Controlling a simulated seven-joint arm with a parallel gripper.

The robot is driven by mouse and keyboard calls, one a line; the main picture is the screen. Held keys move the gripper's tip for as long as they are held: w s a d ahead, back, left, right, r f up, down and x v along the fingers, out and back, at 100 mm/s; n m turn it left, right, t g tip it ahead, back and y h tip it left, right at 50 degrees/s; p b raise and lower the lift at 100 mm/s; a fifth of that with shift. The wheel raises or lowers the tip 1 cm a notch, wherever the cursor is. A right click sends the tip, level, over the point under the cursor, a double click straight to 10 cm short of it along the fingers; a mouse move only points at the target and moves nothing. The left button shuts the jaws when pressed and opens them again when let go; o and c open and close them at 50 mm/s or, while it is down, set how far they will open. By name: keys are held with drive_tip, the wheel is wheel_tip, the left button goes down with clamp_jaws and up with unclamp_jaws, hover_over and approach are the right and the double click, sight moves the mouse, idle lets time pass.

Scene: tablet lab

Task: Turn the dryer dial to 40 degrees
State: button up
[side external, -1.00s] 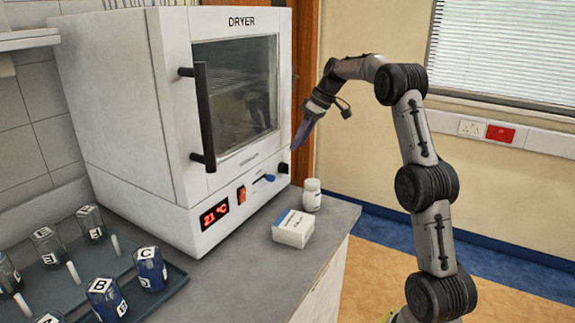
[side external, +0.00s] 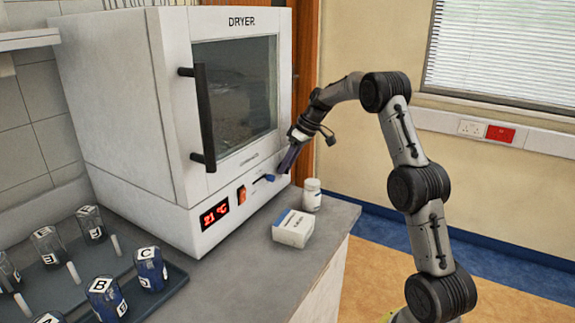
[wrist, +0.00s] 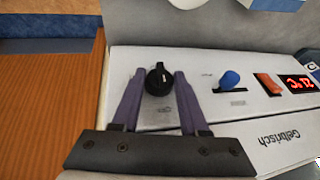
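The white dryer (side external: 140,110) stands on the counter, its door shut. Its red display (side external: 214,214) reads about 21 °C; it also shows sideways in the wrist view (wrist: 296,84). The black dial (wrist: 158,79) is on the lower front panel in the wrist view; in the side view my gripper hides it. In the side view my gripper (side external: 286,161) reaches the panel's right end. Whether the fingertips touch the panel I cannot tell.
Beside the dial are a blue-tipped lever (wrist: 230,78) and an orange switch (wrist: 268,84). A white bottle (side external: 311,196) and a small white box (side external: 293,228) stand on the counter in front. A dark tray (side external: 172,285) with labelled jars is at the left.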

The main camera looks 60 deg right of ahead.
clamp_jaws()
drive_tip(key=m+y, duration=0.1)
drive_tip(key=y, duration=0.6)
drive_tip(key=d+f+m+t+y, duration=0.1)
drive_tip(key=y, duration=0.2)
drive_tip(key=shift+d+m+y, duration=0.1)
drive_tip(key=shift+m+y, duration=0.2)
drive_tip(key=shift+y, duration=0.1)
idle(0.4)
drive_tip(key=shift+r, duration=0.1)
drive_tip(key=shift+o, duration=1.4)
unclamp_jaws()
